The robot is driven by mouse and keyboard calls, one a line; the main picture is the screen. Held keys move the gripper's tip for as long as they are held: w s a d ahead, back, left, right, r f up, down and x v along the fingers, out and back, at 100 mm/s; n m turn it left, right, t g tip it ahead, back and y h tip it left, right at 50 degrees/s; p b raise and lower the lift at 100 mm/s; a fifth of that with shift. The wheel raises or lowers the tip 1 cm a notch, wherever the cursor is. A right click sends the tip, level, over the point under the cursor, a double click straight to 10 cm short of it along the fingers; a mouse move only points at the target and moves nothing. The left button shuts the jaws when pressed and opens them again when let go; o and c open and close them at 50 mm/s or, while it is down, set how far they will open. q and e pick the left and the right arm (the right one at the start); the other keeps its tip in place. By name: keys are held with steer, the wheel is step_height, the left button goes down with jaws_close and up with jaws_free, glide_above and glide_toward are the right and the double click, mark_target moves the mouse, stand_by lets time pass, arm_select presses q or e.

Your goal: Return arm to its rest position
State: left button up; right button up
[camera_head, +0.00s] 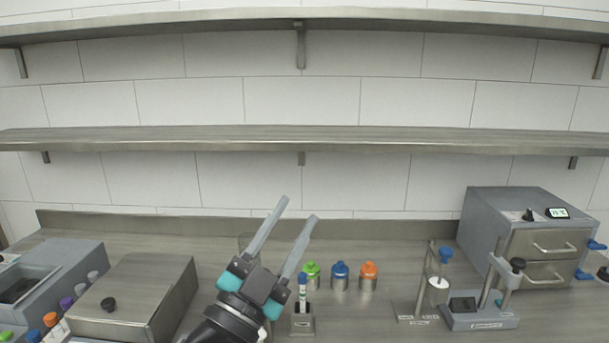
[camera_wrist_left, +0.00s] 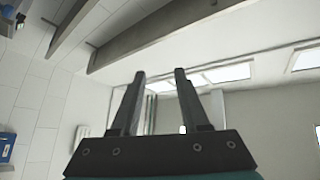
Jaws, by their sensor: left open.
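My left gripper (camera_head: 300,207) is raised above the counter in the head view, its two long grey fingers apart and pointing up and to the right. Nothing is between them. In the left wrist view the open fingers (camera_wrist_left: 160,75) point up towards the shelves and ceiling, also empty. The left arm comes in from the bottom of the head view and hides part of the counter and of a clear glass (camera_head: 246,240) behind it. My right gripper is not in view.
Behind and right of the gripper stand a small holder (camera_head: 302,324) with a blue-capped tube, and green (camera_head: 311,275), blue (camera_head: 340,276) and orange (camera_head: 369,276) capped containers. Two stands and a grey two-drawer unit (camera_head: 530,240) are at right. A lidded steel box (camera_head: 130,290) is at left. Shelves (camera_head: 300,138) run above.

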arm_select(q)
steer(key=s+a+f+n+g+y, duration=0.25)
steer(key=a+f+n+y, duration=0.35)
steer(key=f, duration=0.5)
steer(key=s+a+f+n+g+y, duration=0.2)
steer(key=a+f+n+g+y, duration=0.3)
steer(key=f, duration=0.5)
steer(key=s+a+f+g, duration=0.2)
steer(key=s+f+g, duration=0.4)
steer(key=s, duration=0.4)
steer(key=s+a+f+g, duration=0.1)
steer(key=s+f+g, duration=0.3)
steer(key=s+f, duration=0.5)
step_height(320, 180, down, 25)
steer(key=s+b, duration=0.3)
steer(key=b, duration=0.1)
steer(key=s+a+f+g+b, duration=0.2)
steer(key=s+a+f+b, duration=0.1)
steer(key=s+f, duration=1.2)
step_height(320, 180, down, 2)
steer(key=shift+f+y+b, duration=0.1)
steer(key=shift+y+b, duration=0.25)
steer(key=shift+y, duration=0.05)
